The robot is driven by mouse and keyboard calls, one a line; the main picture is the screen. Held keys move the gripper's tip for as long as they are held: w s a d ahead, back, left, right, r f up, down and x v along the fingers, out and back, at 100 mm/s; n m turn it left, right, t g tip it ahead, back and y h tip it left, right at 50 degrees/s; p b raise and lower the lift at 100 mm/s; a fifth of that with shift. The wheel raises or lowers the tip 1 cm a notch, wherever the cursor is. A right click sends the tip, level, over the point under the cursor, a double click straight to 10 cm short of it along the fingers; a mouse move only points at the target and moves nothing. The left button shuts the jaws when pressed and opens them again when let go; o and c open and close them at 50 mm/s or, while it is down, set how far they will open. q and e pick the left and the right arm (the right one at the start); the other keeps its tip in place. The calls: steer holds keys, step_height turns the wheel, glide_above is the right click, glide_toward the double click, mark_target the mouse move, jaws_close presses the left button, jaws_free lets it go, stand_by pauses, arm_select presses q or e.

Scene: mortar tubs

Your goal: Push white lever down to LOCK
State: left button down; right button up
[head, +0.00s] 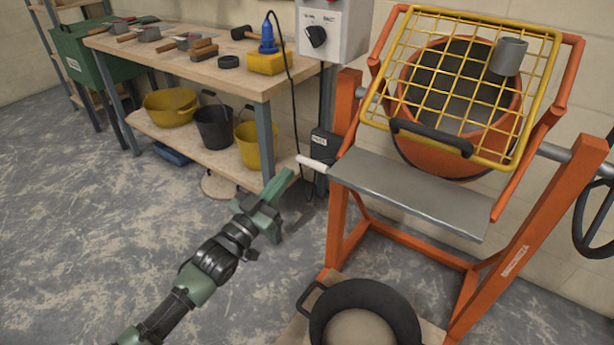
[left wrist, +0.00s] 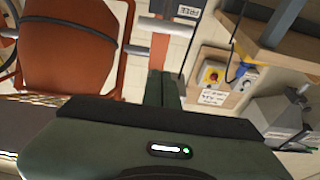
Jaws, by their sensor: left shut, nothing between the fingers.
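The white lever (head: 312,163) sticks out to the left from the mixer's orange frame, beside a dark plate with a small white label (head: 319,141). A white label reading FREE (left wrist: 188,10) shows at the top of the left wrist view; I cannot tell which pale bar near it is the lever. My left gripper (head: 287,177) is shut and empty, just left of and below the lever's free end in the head view. Its closed fingers show in the left wrist view (left wrist: 163,88). I see no contact with the lever. My right gripper is out of view.
The orange mixer (head: 402,158) with a yellow grid (head: 543,92) and a grey metal shelf (head: 420,192) stands right. The workbench (head: 262,88) holds tools and buckets. The floor at left is open.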

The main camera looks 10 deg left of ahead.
arm_select(q)
steer(key=shift+r, duration=0.15)
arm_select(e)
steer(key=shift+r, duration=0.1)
arm_select(q)
step_height(320, 180, up, 2)
steer(key=b, duration=0.1)
glide_above(307, 163)
steer(key=s, duration=0.3)
steer(key=shift+w+d+f+b, duration=0.1)
steer(key=shift+w+f+b, duration=0.3)
steer(key=shift+f, duration=0.45)
steer(key=shift+w+d+f+b, duration=0.1)
steer(key=shift+w+f+b, duration=0.25)
steer(key=shift+f, duration=0.5)
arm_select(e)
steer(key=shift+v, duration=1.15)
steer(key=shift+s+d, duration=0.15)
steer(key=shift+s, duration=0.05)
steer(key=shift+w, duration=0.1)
